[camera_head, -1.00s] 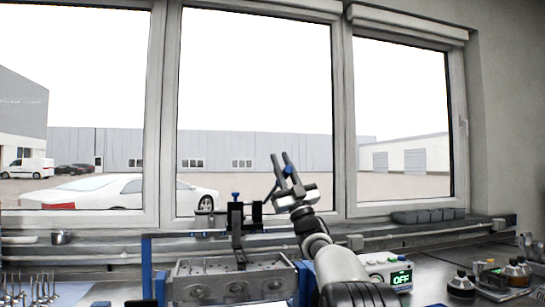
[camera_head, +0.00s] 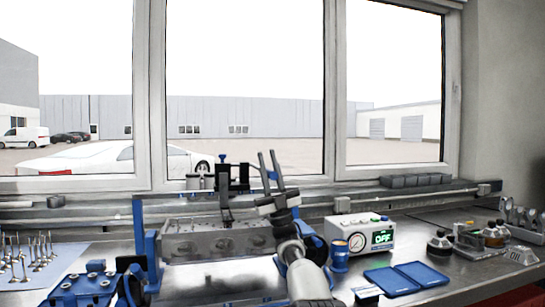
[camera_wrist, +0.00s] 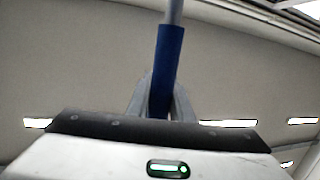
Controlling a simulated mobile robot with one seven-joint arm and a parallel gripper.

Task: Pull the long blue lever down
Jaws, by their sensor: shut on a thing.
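The long blue lever (camera_wrist: 168,70) fills the middle of the wrist view, a blue grip on a grey rod that runs out at the top. My gripper (camera_head: 268,153) has its two fingers around the lever, shut on the blue grip. In the head view the fingers point up, right of the black press column (camera_head: 225,185). Only a small blue piece shows between the fingers there; the rest of the lever is hidden or too small to make out. The grey engine head (camera_head: 190,243) sits below in the blue fixture (camera_head: 152,250).
A control box (camera_head: 360,233) with a green OFF display stands right of my arm. Valves stand on a mat (camera_head: 50,262) at left. The window is behind.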

